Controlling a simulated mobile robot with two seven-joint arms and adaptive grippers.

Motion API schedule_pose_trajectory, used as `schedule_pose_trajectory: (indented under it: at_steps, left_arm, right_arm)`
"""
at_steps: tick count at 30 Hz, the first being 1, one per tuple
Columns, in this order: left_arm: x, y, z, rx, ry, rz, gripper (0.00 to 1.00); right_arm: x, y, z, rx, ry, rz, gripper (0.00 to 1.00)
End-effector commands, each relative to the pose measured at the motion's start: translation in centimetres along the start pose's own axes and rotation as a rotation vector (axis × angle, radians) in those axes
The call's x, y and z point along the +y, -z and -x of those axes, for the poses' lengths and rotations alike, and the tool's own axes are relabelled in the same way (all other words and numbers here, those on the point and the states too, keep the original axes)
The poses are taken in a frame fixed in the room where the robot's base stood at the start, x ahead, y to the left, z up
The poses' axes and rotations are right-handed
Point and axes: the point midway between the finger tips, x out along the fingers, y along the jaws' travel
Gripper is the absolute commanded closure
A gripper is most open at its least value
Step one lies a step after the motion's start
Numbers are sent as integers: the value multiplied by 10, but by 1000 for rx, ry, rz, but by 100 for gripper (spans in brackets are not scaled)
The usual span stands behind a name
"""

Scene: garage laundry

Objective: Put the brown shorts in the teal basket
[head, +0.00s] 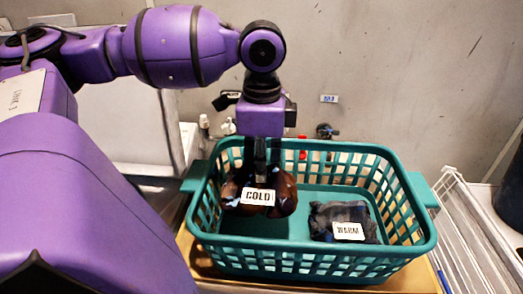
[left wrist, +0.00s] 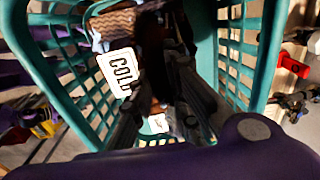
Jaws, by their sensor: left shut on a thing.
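The teal basket (head: 300,148) stands in the middle of the head view, its lattice walls upright. My left gripper (head: 262,178) points down inside its left half and is shut on the brown shorts (head: 283,197), a dark brown bundle with a white "COLD" tag. The bundle hangs inside the basket, below the rim; whether it touches the floor I cannot tell. In the left wrist view the fingers (left wrist: 162,95) reach between the teal walls (left wrist: 252,50), with the "COLD" tag beside them. My right gripper is not in view.
A dark folded cloth with a "WARM" tag (head: 343,222) lies in the basket's right half. A white wire rack (head: 470,225) stands to the right. Taps (head: 325,131) and a grey wall (head: 400,60) are behind. Basket floor (head: 308,200) shows between the two cloths.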

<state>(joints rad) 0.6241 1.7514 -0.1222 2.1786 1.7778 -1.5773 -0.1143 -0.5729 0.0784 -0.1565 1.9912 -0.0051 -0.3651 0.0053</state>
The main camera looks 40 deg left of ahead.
Motion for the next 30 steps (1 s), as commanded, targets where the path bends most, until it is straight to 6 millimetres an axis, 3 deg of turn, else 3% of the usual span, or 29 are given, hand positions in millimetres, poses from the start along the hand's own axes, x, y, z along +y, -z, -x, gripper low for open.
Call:
schedule_pose_trajectory:
  at_steps: [11,12,17,30]
  left_arm:
    - [0,0,-3,1,1,0,100]
    - [0,0,-3,1,1,0,84]
    - [0,0,-3,1,1,0,63]
    - [0,0,-3,0,1,0,63]
  right_arm:
    - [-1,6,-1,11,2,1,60]
    - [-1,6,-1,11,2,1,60]
    - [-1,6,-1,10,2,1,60]
    - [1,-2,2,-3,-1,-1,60]
